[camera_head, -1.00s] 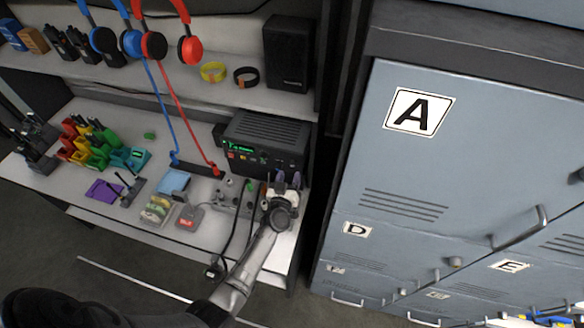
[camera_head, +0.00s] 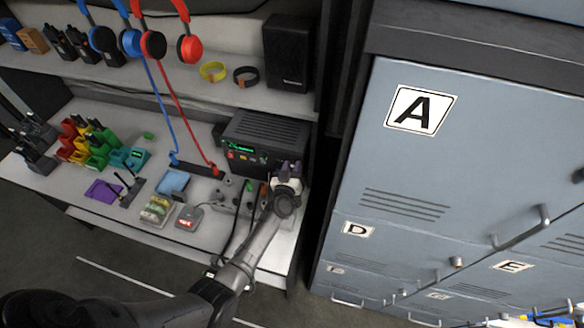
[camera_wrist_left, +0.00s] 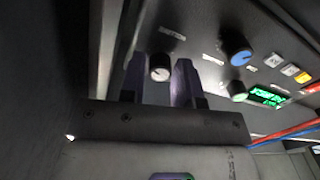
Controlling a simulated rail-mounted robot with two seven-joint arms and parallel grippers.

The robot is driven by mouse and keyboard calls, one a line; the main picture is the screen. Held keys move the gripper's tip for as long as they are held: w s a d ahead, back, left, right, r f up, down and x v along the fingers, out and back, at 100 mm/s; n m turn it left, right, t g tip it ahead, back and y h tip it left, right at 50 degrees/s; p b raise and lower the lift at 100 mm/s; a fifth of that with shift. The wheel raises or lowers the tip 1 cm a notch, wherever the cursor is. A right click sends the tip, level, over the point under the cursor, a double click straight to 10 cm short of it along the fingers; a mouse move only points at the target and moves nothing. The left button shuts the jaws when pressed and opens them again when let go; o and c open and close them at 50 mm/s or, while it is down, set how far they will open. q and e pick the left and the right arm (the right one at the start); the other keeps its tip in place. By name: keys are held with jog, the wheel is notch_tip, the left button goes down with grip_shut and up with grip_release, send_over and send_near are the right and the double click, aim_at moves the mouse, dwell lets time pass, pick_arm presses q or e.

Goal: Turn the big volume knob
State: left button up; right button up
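The black radio unit (camera_head: 266,135) with a lit green display stands at the right end of the desk. My left gripper (camera_head: 288,170) is at the right end of its front face. In the left wrist view, the two fingers of the left gripper (camera_wrist_left: 158,80) are apart, with a pale round knob (camera_wrist_left: 160,68) showing between them. I cannot tell whether they touch it. A blue knob (camera_wrist_left: 236,50) and a green-lit knob (camera_wrist_left: 237,90) sit further right on the panel, near the green display (camera_wrist_left: 267,97). No knob is clearly labelled as volume. My right gripper is not in view.
A black speaker (camera_head: 288,52) stands on the shelf above. A panel with cables (camera_head: 228,195) is left of my gripper. Headphones (camera_head: 190,48) hang with cords down to the desk. Blue lockers (camera_head: 440,160) fill the right side.

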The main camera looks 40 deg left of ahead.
pick_arm(q)
grip_shut()
jog(key=shift+n, duration=0.3)
jog(key=shift+n, duration=1.8)
jog(key=n, duration=0.4)
jog(key=shift+n+b, duration=0.3)
jog(key=shift+b, duration=0.05)
jog(key=shift+n, duration=0.3)
